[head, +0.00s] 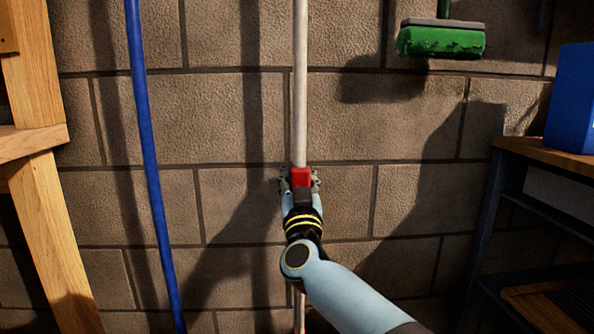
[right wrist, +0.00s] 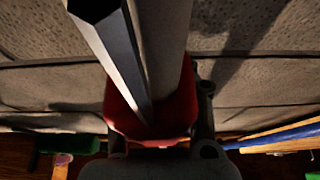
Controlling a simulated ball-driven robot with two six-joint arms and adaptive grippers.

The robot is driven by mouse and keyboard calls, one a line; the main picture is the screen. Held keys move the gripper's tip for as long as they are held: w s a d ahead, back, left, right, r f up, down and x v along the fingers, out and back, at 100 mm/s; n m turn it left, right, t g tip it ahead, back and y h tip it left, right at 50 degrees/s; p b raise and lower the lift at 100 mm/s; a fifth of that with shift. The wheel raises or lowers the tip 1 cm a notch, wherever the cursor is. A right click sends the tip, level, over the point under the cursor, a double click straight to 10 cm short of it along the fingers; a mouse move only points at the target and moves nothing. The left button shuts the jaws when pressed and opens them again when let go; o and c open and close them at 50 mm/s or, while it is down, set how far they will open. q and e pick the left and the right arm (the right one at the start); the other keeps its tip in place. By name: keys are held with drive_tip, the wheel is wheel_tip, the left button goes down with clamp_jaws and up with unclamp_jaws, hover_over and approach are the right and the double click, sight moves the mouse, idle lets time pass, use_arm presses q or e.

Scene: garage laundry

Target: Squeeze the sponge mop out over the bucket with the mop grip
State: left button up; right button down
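The mop's pale pole (head: 300,80) stands upright in front of the block wall. A red mop grip (head: 300,175) sits around it, and this red part also shows close up in the right wrist view (right wrist: 172,112). My right gripper (head: 300,182) has a finger on each side of the red grip and appears closed on it. A dark angular bar (right wrist: 112,45) lies along the pole in the right wrist view. Below the gripper the pole is mostly hidden by my arm. The sponge head and the bucket are not visible. My left gripper is out of view.
A blue pole (head: 147,150) stands at the left, by a wooden frame (head: 45,200). A green brush (head: 440,41) hangs at the upper right. A blue box (head: 572,100) stands on a bench (head: 545,152) at the right.

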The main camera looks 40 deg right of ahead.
drive_tip(key=shift+f, duration=0.9)
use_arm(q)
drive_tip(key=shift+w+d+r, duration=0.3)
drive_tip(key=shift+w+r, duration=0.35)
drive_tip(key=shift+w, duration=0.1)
use_arm(e)
drive_tip(key=shift+f, duration=0.3)
drive_tip(key=c, duration=2)
unclamp_jaws()
